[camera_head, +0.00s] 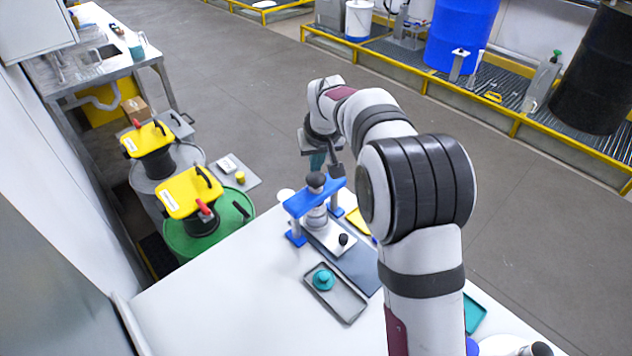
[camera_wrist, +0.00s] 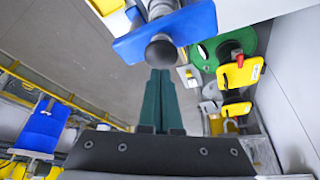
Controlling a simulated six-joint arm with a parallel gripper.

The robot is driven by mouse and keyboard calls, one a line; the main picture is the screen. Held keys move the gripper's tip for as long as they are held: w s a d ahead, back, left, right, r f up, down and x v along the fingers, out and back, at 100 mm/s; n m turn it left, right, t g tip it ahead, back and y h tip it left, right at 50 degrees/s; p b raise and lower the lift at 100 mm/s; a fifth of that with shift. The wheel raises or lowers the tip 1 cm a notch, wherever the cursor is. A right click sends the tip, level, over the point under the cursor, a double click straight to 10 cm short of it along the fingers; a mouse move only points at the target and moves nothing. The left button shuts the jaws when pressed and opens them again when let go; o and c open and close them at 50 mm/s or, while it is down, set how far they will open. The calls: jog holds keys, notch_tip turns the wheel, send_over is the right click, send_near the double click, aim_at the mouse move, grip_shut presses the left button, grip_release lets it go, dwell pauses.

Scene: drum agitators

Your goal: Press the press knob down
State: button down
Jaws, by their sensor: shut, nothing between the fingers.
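The press stands on the white table, with a blue crossbar (camera_head: 315,197) on blue posts and a dark round press knob (camera_head: 316,180) on top. In the wrist view the knob (camera_wrist: 161,52) sits in front of the blue crossbar (camera_wrist: 190,26).
A grey tray (camera_head: 345,305) with a teal part (camera_head: 323,279) lies in front of the press. A small black knob (camera_head: 343,239) is on the press base. Drums with yellow-topped agitators (camera_head: 188,191) stand to the left. The table's left front is clear.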

jog(key=shift+f, duration=1.2)
jog(key=shift+r, duration=0.6)
notch_tip(320, 180, up, 6)
jog(key=shift+r, duration=0.1)
dwell(0.4)
